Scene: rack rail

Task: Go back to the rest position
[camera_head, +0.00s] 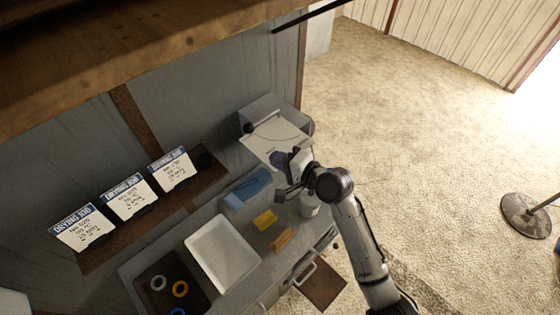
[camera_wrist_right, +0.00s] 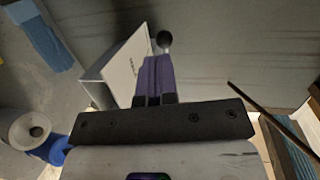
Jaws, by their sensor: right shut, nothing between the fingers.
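My right gripper (camera_head: 284,160) is at the front edge of a grey box with a white top plate (camera_head: 277,133), at the back right of the bench. In the right wrist view, its purple fingers (camera_wrist_right: 154,78) are together with nothing between them. The white plate (camera_wrist_right: 118,72) shows beside the fingers there, and a dark ball knob (camera_wrist_right: 164,39) shows beyond their tips. I cannot tell whether the fingers touch either. My left gripper is in neither view.
The bench holds a blue box (camera_head: 248,188), a yellow piece (camera_head: 265,220), a wooden block (camera_head: 283,239), a white tray (camera_head: 222,252) and a dark tray (camera_head: 192,285) with coloured rings. Job cards (camera_head: 125,197) stand on a wall shelf. The floor (camera_head: 430,140) at right is mostly open.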

